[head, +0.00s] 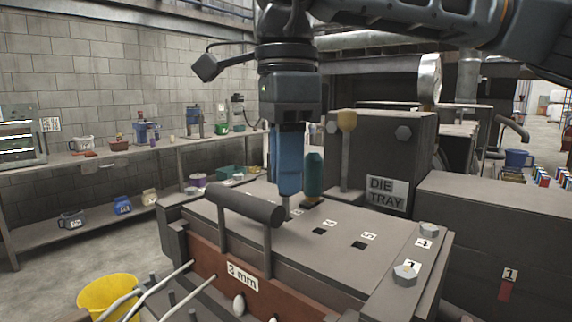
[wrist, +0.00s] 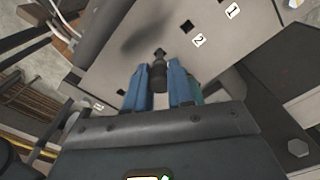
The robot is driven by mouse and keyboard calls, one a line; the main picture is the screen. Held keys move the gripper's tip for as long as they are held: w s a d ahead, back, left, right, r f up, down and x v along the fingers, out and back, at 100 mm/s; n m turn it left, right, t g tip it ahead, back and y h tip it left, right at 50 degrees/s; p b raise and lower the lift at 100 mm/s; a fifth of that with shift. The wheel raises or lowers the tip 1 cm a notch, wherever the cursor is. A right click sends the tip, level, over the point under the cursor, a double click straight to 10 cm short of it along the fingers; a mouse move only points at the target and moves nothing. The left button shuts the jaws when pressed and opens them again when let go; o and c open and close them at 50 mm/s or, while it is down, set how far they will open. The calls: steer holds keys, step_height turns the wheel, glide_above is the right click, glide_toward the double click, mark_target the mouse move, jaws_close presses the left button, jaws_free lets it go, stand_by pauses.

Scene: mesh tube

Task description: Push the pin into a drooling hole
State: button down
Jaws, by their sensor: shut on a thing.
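My gripper (head: 288,190) has blue fingers and is shut on a dark pin (head: 287,208), which points down above the grey top plate (head: 245,212). In the wrist view the pin (wrist: 158,72) sits between the blue fingers, its narrow tip close to a square hole (wrist: 186,26) beside label 2. I cannot tell whether the tip touches the plate. In the head view a square hole (head: 318,231) and another square hole (head: 358,245) lie right of the pin, each beside a small label. No drool shows clearly at these holes; some of the plate is hidden.
A teal bottle-shaped object (head: 314,172) stands just right of my gripper. A thick handle bar (head: 245,205) crosses the plate's front left. A block marked DIE TRAY (head: 384,140) rises behind. Pale rods (head: 150,290) and a yellow bucket (head: 105,296) are at front left.

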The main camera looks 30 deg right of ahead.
steer(key=shift+f+b, duration=1.25)
steer(key=shift+f, duration=0.25)
stand_by(1.2)
steer(key=c, duration=0.9)
jaws_free()
steer(key=shift+r, duration=0.1)
steer(key=shift+r, duration=3.8)
